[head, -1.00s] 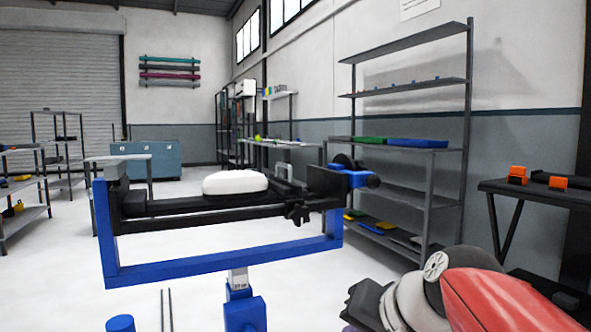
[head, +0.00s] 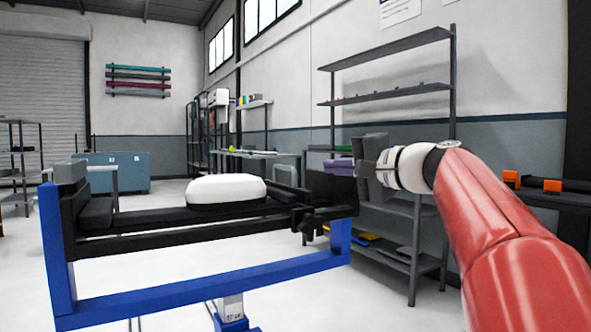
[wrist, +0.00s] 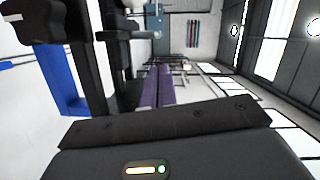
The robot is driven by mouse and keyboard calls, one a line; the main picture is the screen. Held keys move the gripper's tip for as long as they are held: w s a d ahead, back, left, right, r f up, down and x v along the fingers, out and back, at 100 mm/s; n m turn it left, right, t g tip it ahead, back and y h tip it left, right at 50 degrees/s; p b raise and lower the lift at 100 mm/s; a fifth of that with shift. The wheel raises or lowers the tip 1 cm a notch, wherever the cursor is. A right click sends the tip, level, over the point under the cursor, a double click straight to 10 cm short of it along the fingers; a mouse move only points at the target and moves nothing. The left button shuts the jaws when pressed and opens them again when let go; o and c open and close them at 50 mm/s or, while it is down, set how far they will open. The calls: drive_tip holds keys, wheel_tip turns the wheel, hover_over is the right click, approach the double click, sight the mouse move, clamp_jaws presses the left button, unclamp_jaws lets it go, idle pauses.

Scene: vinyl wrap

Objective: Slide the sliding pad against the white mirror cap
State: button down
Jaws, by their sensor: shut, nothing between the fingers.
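The white mirror cap (head: 226,188) lies on the black bed of a blue clamping stand in the head view. A black pad-like block (head: 96,214) sits at the bed's left end, and a dark upright plate (head: 318,187) stands at its right end. I cannot tell for sure which part is the sliding pad. My gripper (head: 338,167) points left above the right end of the stand, well apart from the cap. Its purple fingers are shut together and empty, as the wrist view (wrist: 165,86) also shows. The gripper hides part of the stand's right end.
The blue stand frame (head: 200,281) crosses the foreground, and a black clamp knob (head: 312,226) sticks out at its right. A grey shelf rack (head: 390,92) stands behind my arm. The space above the cap is clear.

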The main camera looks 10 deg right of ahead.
sight(257, 184)
drive_tip(key=x, duration=0.9)
drive_tip(key=shift+w+a+p, duration=0.2)
drive_tip(key=shift+p, duration=0.25)
drive_tip(key=s+a, duration=0.1)
drive_tip(key=a, duration=0.2)
drive_tip(key=s+a+b, duration=0.1)
drive_tip(key=a, duration=0.2)
drive_tip(key=s+a, duration=0.1)
drive_tip(key=a, duration=0.2)
drive_tip(key=shift+a, duration=0.25)
drive_tip(key=shift+s, duration=0.1)
